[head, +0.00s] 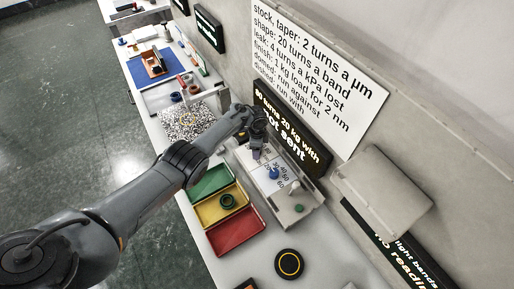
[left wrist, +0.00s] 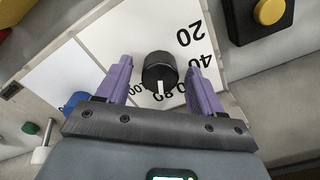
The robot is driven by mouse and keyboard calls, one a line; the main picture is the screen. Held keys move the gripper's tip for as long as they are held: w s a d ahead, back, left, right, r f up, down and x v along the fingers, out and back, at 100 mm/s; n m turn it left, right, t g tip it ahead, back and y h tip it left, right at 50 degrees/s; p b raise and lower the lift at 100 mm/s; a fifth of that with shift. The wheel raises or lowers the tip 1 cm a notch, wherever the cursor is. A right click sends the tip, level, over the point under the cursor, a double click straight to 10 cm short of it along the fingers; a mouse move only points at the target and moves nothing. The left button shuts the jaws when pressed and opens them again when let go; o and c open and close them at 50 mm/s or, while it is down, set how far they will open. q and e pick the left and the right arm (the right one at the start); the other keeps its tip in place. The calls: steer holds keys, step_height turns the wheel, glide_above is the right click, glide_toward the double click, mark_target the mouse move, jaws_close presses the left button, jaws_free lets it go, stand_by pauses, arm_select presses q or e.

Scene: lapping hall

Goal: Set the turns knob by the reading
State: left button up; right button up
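The black turns knob (left wrist: 160,68) shows in the left wrist view on a white dial panel (left wrist: 86,62). Its white pointer aims down in the picture, close to the 80 mark; 20, 40 and 100 are also legible. My left gripper (left wrist: 159,64) is open, with one purple finger on each side of the knob and a visible gap to both. In the head view my left gripper (head: 257,153) hides the knob on the panel. A lit display (head: 290,128) behind it reads about "80 turns 20 kg with … not sent"; its first digit is unclear. My right gripper is out of view.
A blue knob (head: 272,174) and a pale lever (head: 298,208) stand on the same machine. Green (head: 209,181), yellow (head: 205,212) and red (head: 238,236) trays lie in front. A white rules sign (head: 322,70) hangs behind.

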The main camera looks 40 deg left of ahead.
arm_select(q)
step_height(320, 180, up, 11)
steer(key=p, duration=0.5)
steer(key=shift+f, duration=0.2)
stand_by(0.5)
